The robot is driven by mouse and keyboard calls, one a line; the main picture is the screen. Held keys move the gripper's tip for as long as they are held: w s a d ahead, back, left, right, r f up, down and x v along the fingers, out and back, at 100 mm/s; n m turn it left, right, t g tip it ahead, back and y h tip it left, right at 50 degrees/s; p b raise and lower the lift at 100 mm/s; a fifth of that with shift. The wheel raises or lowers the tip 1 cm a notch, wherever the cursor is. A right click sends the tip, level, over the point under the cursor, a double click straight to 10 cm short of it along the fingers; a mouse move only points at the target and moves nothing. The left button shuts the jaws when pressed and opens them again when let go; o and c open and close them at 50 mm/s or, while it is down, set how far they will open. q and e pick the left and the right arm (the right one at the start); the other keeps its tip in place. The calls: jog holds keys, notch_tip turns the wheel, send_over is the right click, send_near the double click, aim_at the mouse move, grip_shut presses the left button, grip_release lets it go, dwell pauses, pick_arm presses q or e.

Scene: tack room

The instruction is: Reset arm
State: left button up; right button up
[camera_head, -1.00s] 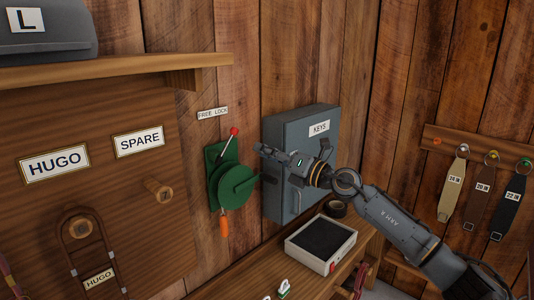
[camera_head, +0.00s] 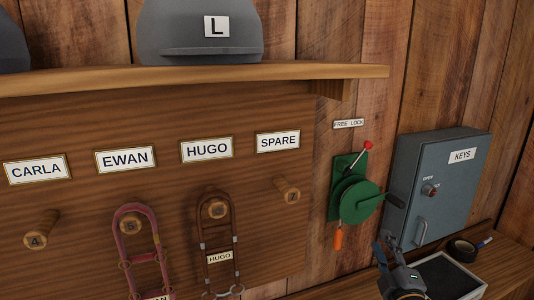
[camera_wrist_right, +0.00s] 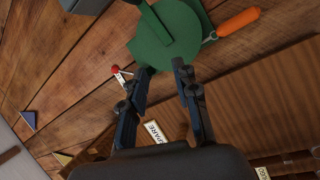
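My right gripper (camera_head: 385,246) shows at the lower right of the head view, in front of the wall below the green device and left of the grey key cabinet (camera_head: 432,165). In the right wrist view its two dark fingers (camera_wrist_right: 162,75) are apart with nothing between them. Beyond them is the round green device (camera_wrist_right: 175,35), with its orange handle (camera_wrist_right: 238,21) and red-tipped lever (camera_wrist_right: 116,71). In the head view the green device (camera_head: 358,200) hangs under the FREE LOCK label (camera_head: 348,124). My left gripper is not in view.
A wooden pegboard with name labels, pegs (camera_head: 286,190) and hanging straps (camera_head: 217,240) fills the left. A shelf (camera_head: 200,78) with a grey helmet (camera_head: 200,35) is above.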

jog(key=s+a+f+m+g+h, duration=0.2)
jog(key=s+f+m+g, duration=0.7)
jog(key=s+f, duration=0.9)
jog(key=s+a+f+m+g+y, duration=0.1)
jog(key=s+a+f+g, duration=0.25)
jog(key=s, duration=0.55)
jog(key=s+a+f+m+g+y, duration=0.2)
jog(key=s+f+g, duration=0.2)
jog(key=s, duration=0.4)
notch_tip(320, 180, down, 26)
jog(key=s, duration=0.1)
jog(key=s+d+f+g, duration=0.2)
jog(key=s+d+f, duration=0.1)
jog(key=s+f, duration=1.4)
jog(key=shift+d+n+b, duration=0.2)
jog(key=shift+n+b, duration=0.1)
jog(key=shift+b, duration=0.15)
jog(key=shift+s, duration=0.1)
